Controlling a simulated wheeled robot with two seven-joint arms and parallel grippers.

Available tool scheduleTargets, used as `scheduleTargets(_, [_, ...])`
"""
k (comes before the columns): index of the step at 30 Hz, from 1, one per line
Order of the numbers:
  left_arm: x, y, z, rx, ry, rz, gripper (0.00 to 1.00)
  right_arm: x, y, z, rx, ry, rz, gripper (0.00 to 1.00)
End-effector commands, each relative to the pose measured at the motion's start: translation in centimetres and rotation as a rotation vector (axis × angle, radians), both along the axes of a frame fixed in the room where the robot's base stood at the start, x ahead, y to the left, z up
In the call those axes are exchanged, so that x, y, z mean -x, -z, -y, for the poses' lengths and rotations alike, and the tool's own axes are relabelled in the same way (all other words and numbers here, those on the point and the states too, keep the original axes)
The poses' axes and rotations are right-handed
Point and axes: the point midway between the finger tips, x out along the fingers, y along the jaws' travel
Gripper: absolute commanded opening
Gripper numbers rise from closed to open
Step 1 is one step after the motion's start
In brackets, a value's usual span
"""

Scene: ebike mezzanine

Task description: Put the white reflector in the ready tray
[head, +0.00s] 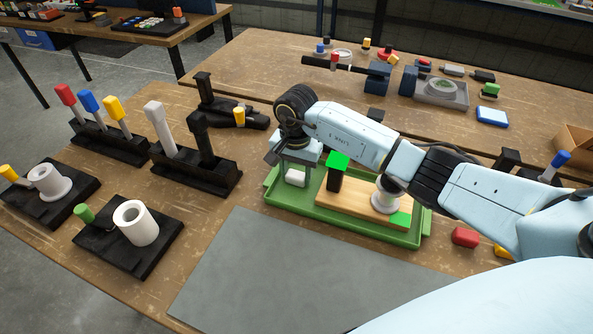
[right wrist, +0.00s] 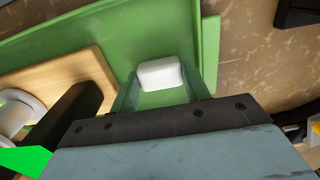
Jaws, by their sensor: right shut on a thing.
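The white reflector (head: 295,177) is a small white rounded block at the left end of the green tray (head: 330,227). My right gripper (head: 294,170) points down over that end of the tray and is shut on the reflector. In the right wrist view the reflector (right wrist: 160,74) sits between the two fingertips, with the green tray floor (right wrist: 120,35) around it. I cannot tell whether the reflector touches the floor. The gripper body hides part of the tray. My left gripper is not in view.
In the tray lies a wooden board (head: 355,209) with a black post topped in bright green (head: 337,162) and a white spool (head: 387,198), close right of the gripper. A grey mat (head: 290,275) is clear in front. Black tool racks (head: 195,170) stand left.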

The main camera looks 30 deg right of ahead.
Motion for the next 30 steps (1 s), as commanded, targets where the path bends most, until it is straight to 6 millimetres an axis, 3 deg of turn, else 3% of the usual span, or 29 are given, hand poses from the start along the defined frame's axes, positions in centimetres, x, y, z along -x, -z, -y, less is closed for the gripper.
scheduleTargets(10, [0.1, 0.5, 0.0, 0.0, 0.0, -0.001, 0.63, -0.1, 0.4, 0.0, 0.001, -0.001, 0.002, 0.2])
scheduleTargets(11, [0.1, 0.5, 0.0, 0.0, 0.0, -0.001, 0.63, -0.1, 0.4, 0.0, 0.001, -0.001, 0.002, 0.48])
scheduleTargets(13, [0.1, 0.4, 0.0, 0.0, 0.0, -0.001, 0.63, 0.0, 0.3, 0.0, 0.0, -0.001, 0.001, 0.55])
scheduleTargets(24, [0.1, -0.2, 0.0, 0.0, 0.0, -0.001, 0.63, 0.0, -0.2, -0.1, -0.002, -0.001, 0.001, 0.55])
scheduleTargets(30, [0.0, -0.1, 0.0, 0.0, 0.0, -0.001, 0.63, -0.1, -3.7, 0.1, 0.001, -0.002, 0.006, 0.55])
